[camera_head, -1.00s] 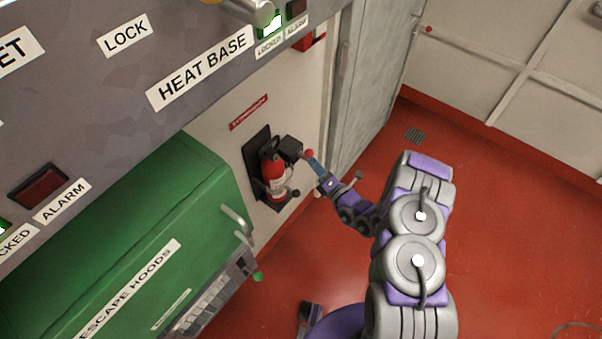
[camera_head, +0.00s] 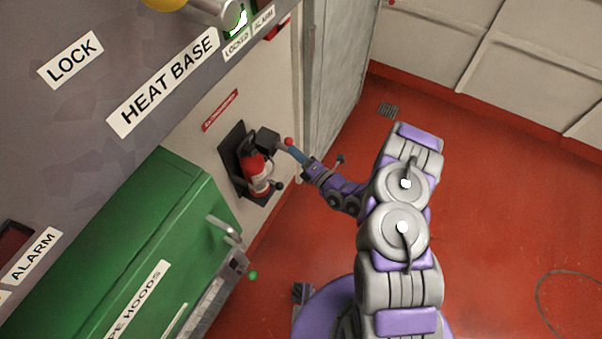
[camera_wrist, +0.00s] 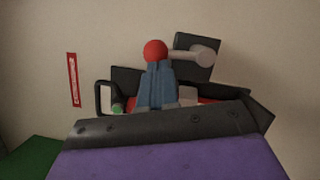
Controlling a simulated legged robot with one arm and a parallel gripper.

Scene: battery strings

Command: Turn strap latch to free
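A fire extinguisher (camera_head: 256,172) hangs on a dark backplate on the wall. A black box (camera_head: 267,139) sits at its upper right. A grey lever with a red ball end (camera_head: 289,141), which looks like the strap latch, sticks out from the box. In the wrist view the lever (camera_wrist: 190,55) points left from the dark box, with the red ball (camera_wrist: 155,50) at its tip. My gripper (camera_head: 297,153) has its blue fingers close together at the ball. In the wrist view the fingertips (camera_wrist: 157,66) lie just below the ball; I cannot tell if they touch it.
A green escape-hoods cabinet (camera_head: 120,240) with a handle stands at the lower left. A grey panel (camera_head: 75,110) with labels overhangs the upper left. A grey door (camera_head: 335,80) is right of the extinguisher. Red floor (camera_head: 490,200) is open at the right.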

